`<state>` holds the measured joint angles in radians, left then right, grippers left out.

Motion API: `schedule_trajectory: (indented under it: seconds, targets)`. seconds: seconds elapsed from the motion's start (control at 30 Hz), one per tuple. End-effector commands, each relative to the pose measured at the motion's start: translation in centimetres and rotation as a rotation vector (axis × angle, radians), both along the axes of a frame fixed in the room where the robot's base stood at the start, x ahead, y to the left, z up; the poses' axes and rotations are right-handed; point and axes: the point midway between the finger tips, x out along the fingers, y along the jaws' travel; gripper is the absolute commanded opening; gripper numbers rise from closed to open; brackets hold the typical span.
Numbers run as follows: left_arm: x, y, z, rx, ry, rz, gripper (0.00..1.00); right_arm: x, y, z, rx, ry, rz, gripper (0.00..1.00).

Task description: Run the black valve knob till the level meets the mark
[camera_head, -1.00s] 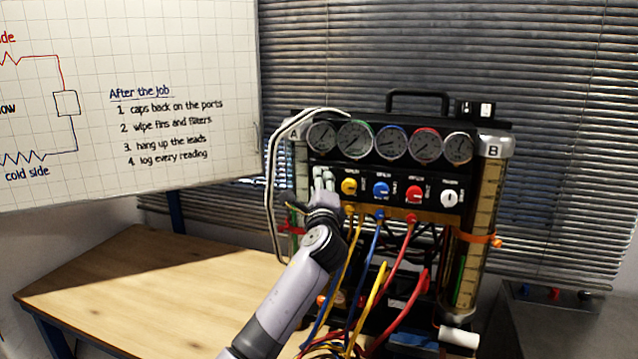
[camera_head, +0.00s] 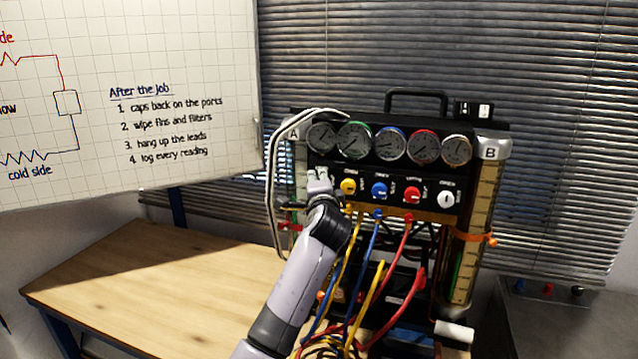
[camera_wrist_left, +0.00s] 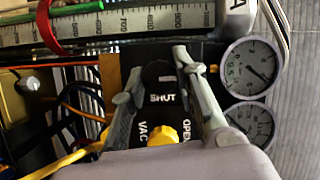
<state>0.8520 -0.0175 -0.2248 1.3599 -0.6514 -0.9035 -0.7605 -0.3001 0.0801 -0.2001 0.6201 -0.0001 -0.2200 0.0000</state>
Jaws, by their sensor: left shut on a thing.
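My left gripper (camera_head: 319,182) is at the left end of the knob row on the gauge rig's black panel. In the left wrist view its fingers (camera_wrist_left: 155,74) are shut on the black valve knob (camera_wrist_left: 157,70), which is dark against the dark panel and hard to make out. The head view hides the knob behind the gripper. The labels SHUT, VAC and OPEN lie around it. Sight tube A (camera_head: 301,165) is partly hidden and has a red band (camera_head: 291,227); its scale also shows in the wrist view (camera_wrist_left: 150,20). Sight tube B (camera_head: 484,200) has an orange band (camera_head: 476,237). I cannot read the liquid level. My right gripper is out of view.
Yellow (camera_head: 348,186), blue (camera_head: 380,190), red (camera_head: 412,195) and white (camera_head: 447,199) knobs sit right of my gripper, under several gauges (camera_head: 391,143). Coloured hoses hang below, close to my arm. The wooden bench (camera_head: 150,280) is clear on the left.

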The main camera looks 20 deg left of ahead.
Motion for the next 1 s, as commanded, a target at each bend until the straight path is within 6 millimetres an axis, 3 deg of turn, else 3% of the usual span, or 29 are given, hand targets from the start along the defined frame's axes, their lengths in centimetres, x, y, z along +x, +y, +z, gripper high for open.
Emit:
schedule_trajectory:
  seconds: [0.37, 0.4, 0.7, 1.0]
  targets:
    - [0.00, 0.03, -0.16, -0.007, 0.003, 0.001, 0.00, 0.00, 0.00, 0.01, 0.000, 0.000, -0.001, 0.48]
    - [0.00, 0.04, -0.16, -0.007, 0.003, 0.001, 0.29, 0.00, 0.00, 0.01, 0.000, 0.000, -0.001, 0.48]
    - [0.00, 0.02, -0.07, -0.005, 0.002, 0.001, 0.48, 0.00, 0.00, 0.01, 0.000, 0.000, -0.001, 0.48]
    - [-0.09, -0.04, -0.02, -0.004, 0.000, 0.000, 0.48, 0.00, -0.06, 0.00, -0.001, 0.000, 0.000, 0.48]
